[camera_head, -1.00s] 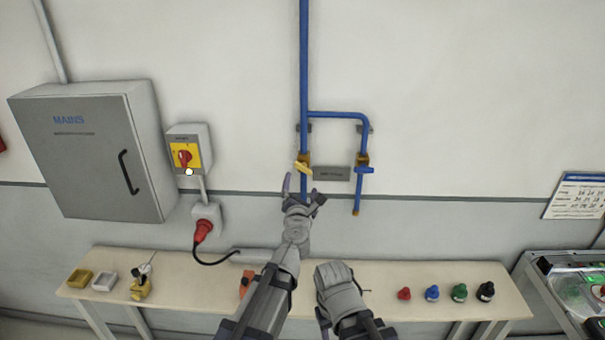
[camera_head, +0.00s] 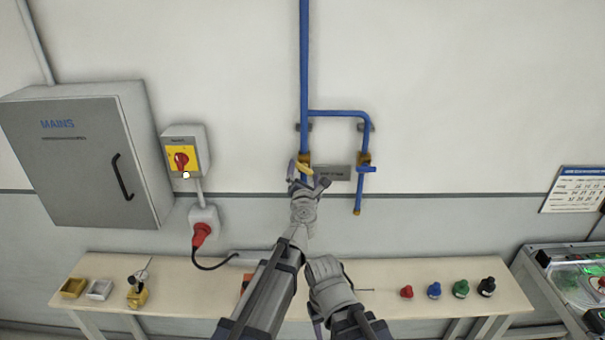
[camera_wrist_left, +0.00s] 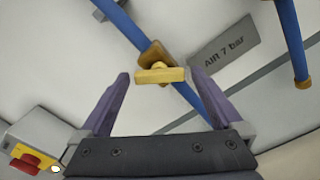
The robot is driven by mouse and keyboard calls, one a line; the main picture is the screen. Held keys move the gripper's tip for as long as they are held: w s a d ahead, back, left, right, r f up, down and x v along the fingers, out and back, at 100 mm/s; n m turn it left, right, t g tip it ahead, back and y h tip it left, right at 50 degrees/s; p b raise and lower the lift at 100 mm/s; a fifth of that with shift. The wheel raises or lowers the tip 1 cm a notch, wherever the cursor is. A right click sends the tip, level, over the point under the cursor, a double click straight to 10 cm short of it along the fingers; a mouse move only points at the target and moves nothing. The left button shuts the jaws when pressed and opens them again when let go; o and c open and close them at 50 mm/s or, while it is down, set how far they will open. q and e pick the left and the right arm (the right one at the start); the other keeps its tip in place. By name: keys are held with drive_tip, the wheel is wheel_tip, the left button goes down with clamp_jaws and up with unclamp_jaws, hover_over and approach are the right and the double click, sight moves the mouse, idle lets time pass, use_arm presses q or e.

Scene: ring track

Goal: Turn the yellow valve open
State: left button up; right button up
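The yellow valve handle (camera_head: 304,169) sits on a brass body on the blue vertical pipe (camera_head: 304,70). My left gripper (camera_head: 307,178) is just below and in front of the handle in the head view. In the left wrist view the yellow handle (camera_wrist_left: 160,75) lies ahead of and between the spread purple fingers of the left gripper (camera_wrist_left: 160,95), with a gap on both sides. The handle lies across the pipe. My right arm (camera_head: 332,285) is low over the bench; its fingers do not show clearly.
A blue-handled tap (camera_head: 365,169) and a grey AIR 7 bar plate (camera_head: 334,172) are right of the valve. A mains cabinet (camera_head: 85,155) and a red-yellow switch (camera_head: 182,157) are to the left. The bench (camera_head: 200,285) below holds several colored knobs and small trays.

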use_arm(q)
drive_tip(key=shift+a, duration=0.1)
drive_tip(key=c, duration=1.2)
drive_tip(key=m, duration=0.5)
drive_tip(key=shift+m, duration=0.3)
drive_tip(key=m, duration=0.4)
drive_tip(key=shift+m, duration=0.7)
drive_tip(key=o, duration=1.2)
